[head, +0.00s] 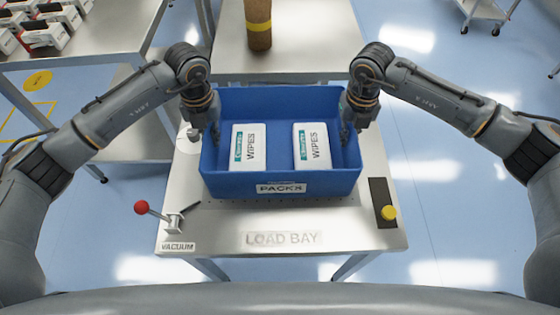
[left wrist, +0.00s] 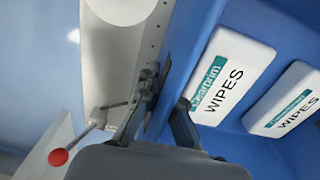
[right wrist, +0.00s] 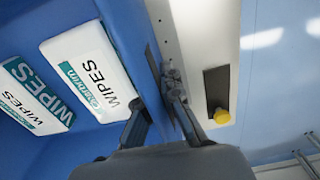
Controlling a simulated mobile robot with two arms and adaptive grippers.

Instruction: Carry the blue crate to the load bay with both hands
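The blue crate (head: 280,186), labelled PACKS, is level over the steel load bay table (head: 330,222). I cannot tell whether its base touches the top. Two white wipes packs (head: 249,147) (head: 312,147) lie inside it. My left gripper (head: 210,138) is at the crate's left wall, with one finger outside and one inside; the left wrist view shows this wall (left wrist: 193,50) between the fingers. My right gripper (head: 350,138) is on the right wall the same way, as the right wrist view shows. Both look shut on the walls; the finger contacts are partly hidden.
A red-knobbed vacuum lever (head: 142,207) stands at the table's front left. A yellow button (head: 389,212) is at the front right. Behind is another steel table (head: 300,62) with a brown roll (head: 258,25). A bench with several packs (head: 42,35) is at the back left.

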